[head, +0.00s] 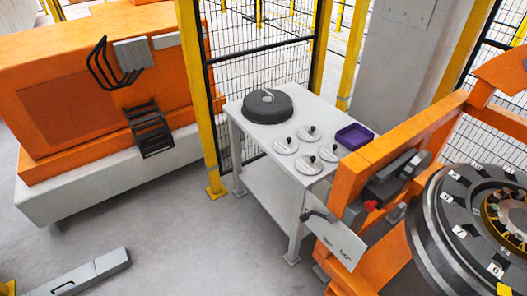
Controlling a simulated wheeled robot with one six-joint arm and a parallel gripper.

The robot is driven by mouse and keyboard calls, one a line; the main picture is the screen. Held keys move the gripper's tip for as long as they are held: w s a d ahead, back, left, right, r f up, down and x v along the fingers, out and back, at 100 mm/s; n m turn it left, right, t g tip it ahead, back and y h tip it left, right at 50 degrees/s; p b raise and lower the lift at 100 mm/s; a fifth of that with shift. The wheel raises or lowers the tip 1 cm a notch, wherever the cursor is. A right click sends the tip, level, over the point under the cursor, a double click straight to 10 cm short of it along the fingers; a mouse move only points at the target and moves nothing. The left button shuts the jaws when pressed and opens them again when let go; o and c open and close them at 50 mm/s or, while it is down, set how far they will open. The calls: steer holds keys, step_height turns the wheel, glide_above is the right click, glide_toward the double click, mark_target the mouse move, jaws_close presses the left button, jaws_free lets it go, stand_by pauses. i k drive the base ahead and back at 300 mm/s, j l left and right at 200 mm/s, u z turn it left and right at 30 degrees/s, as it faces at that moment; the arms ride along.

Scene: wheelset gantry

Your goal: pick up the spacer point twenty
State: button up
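Several flat white discs with black knobs stand on a white table in the middle of the head view. One is at the back (311,132), one at the left (286,146), one at the right (329,154) and one at the front (307,166). They look like the spacers, lying flat and apart from each other. Their markings are too small to read, so I cannot tell which is point twenty. My gripper is not in view.
The white table (249,133) also holds a dark grey round stack (267,107) and a purple tray (355,135). An orange gantry with a large dark wheel (440,235) stands close at right. A yellow post (197,90) and mesh fence are behind.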

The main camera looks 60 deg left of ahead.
mark_target(282, 146)
steer(key=u, duration=1.85)
